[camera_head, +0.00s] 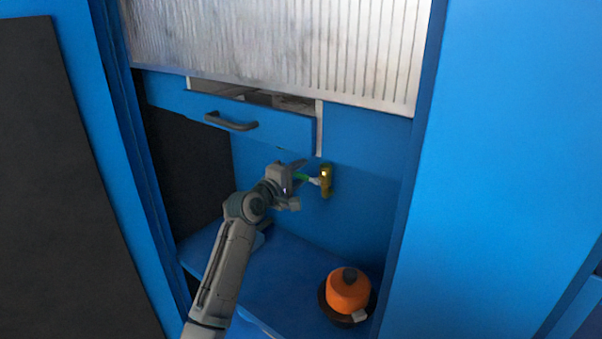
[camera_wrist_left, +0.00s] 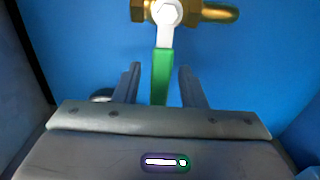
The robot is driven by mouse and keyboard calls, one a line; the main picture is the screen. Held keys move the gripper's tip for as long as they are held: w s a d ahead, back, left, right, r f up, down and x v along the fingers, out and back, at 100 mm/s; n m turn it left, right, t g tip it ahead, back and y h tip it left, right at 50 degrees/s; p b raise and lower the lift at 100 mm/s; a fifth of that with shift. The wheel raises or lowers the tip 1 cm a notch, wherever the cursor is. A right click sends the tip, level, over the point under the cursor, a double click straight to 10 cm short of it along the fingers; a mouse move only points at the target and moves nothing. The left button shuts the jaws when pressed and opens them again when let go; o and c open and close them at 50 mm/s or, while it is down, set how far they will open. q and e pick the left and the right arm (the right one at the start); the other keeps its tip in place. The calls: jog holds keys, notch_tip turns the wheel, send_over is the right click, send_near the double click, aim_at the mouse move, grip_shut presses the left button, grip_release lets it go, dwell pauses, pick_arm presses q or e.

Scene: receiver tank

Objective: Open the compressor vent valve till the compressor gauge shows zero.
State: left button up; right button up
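The valve (camera_head: 326,181) is a brass body on the blue back wall, below the drawer. In the left wrist view its brass body (camera_wrist_left: 222,13) is at the top, with a white-and-green lever (camera_wrist_left: 161,77) pointing down toward my gripper. My left gripper (camera_head: 296,183) is at the lever in the head view. In the left wrist view the left gripper (camera_wrist_left: 160,85) is open, its fingers on either side of the green lever end, with gaps to both. My right gripper is not in view. I can make out no gauge face in either view.
A blue drawer (camera_head: 270,123) with a dark handle (camera_head: 231,122) is above the valve, partly pulled out. A ribbed pale shutter (camera_head: 290,45) is above it. An orange rounded thing with a dark knob (camera_head: 347,290) stands on the blue shelf (camera_head: 285,262) at the lower right.

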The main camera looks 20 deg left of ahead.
pick_arm(q)
jog(key=shift+w+d, duration=0.2)
jog(key=shift+w, duration=0.25)
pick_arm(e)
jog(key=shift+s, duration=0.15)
pick_arm(q)
jog(key=shift+c, duration=0.3)
jog(key=c, duration=0.7)
grip_shut()
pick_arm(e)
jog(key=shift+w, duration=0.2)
